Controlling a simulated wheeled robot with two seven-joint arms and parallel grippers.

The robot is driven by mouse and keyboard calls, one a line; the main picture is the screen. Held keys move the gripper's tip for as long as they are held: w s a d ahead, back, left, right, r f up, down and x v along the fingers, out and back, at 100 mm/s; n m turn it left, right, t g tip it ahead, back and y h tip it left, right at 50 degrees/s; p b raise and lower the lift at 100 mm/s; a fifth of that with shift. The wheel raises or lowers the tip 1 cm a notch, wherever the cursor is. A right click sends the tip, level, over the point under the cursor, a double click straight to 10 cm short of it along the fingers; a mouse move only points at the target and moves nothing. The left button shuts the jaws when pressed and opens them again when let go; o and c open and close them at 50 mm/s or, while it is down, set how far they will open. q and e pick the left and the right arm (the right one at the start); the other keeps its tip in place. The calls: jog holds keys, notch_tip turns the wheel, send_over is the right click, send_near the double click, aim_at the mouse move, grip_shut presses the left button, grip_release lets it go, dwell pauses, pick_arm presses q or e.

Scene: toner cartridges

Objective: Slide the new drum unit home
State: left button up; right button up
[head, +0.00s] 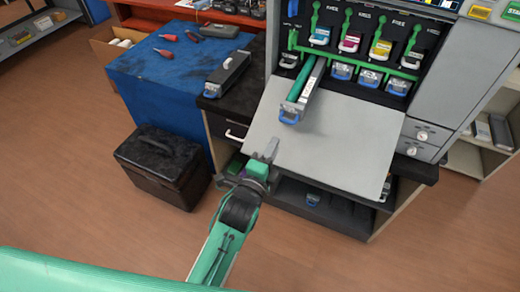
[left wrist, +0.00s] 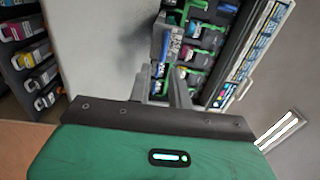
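The drum unit (head: 303,92), with a green drum, grey frame and blue handle (head: 289,114), sticks out of the leftmost lower slot of the printer (head: 345,60), above the lowered grey front panel (head: 320,150). Its inner end is hidden in the slot. My left gripper (head: 260,153) is below and left of the handle, apart from it, at the panel's left edge. Its two grey fingers (left wrist: 163,88) look apart in the left wrist view, with nothing between them. My right gripper is out of view.
Another dark drum unit (head: 228,73) lies on the black cabinet top left of the printer. A blue-covered table (head: 150,75) holds red-handled tools. A black case (head: 162,165) stands on the floor. Toner cartridges with coloured handles (head: 350,42) fill the upper slots.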

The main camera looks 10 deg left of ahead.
aim_at(286, 121)
pick_arm(q)
jog(key=shift+r+b+x, duration=0.15)
jog(key=shift+b+x, duration=0.15)
jog(key=shift+x, duration=2.2)
jog(key=shift+r+b+x, duration=0.15)
jog(key=shift+b+x, duration=0.15)
jog(key=shift+x, duration=2.15)
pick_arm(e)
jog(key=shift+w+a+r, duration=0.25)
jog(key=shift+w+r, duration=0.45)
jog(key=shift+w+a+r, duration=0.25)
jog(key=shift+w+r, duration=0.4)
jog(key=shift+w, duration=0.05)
pick_arm(q)
grip_shut()
jog(key=shift+r, duration=0.25)
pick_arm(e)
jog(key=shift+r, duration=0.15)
